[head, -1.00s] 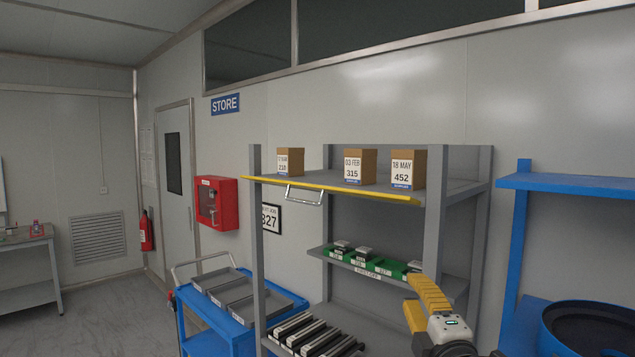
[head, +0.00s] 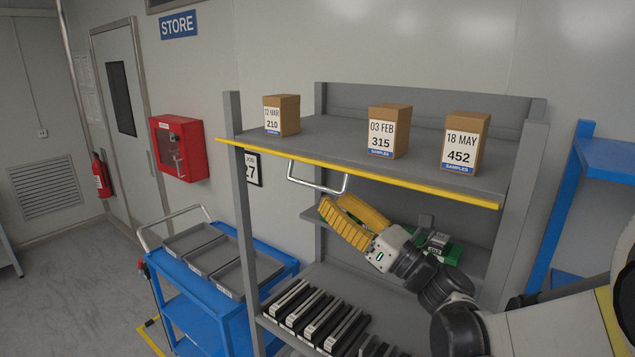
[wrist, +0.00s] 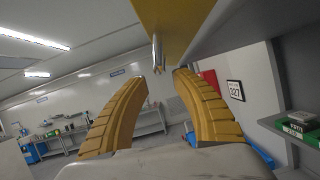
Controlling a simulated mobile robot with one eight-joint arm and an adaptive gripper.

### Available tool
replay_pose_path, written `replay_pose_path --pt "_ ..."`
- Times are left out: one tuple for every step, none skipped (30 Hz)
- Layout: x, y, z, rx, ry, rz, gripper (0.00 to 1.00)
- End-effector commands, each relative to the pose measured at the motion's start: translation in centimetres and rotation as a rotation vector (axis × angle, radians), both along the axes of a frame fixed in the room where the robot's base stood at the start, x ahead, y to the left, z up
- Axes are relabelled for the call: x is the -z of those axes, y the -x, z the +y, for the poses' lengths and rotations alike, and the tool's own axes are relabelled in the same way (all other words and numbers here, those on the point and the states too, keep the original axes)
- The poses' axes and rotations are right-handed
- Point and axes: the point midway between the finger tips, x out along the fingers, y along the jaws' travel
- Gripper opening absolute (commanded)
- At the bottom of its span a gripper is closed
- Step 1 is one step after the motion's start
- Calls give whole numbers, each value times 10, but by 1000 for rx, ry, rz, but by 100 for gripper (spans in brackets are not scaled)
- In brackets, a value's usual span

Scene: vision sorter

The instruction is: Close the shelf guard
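The shelf guard shows as a yellow-edged bar (head: 400,182) along the front of the top shelf, with a metal loop handle (head: 318,182) hanging under it near its left end. My gripper (head: 333,203) is just below and right of the handle, its yellow fingers pointing up and left. In the wrist view, my gripper (wrist: 161,77) has its two ribbed fingers spread apart. The handle (wrist: 157,55) shows edge-on beyond the gap between the fingertips, under the yellow edge (wrist: 165,20). Nothing is between the fingers; I see no contact with the handle.
Sample boxes (head: 388,130) stand on the top shelf. Dark slotted items (head: 310,318) fill the lower shelf, and green trays (head: 436,246) sit behind my gripper. A blue cart (head: 235,290) stands left of the rack. A grey post (head: 243,220) rises left of the handle.

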Motion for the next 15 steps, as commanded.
replay_pose_path --pt "-5 -6 8 -4 -1 0 32" --pt "-8 -9 12 -4 -1 1 32" --pt "-10 -13 17 -3 -2 1 32" --pt "-12 -16 20 -3 -2 1 32" --pt "-13 -19 23 -2 -2 0 32" --pt "-15 -22 26 -2 -2 0 32" --pt "-16 -24 28 -1 -2 1 32" --pt "-17 -26 30 -1 -2 1 32" --pt "-18 -27 31 -1 -2 1 32" --pt "-18 -28 33 -1 -3 1 32" --pt "-19 -29 33 -1 -3 1 32" --pt "-19 -30 34 -1 -3 1 32" --pt "-19 -30 34 -1 -2 1 32" --pt "-19 -30 35 0 -2 1 32" --pt "-19 -30 35 0 -2 1 32"
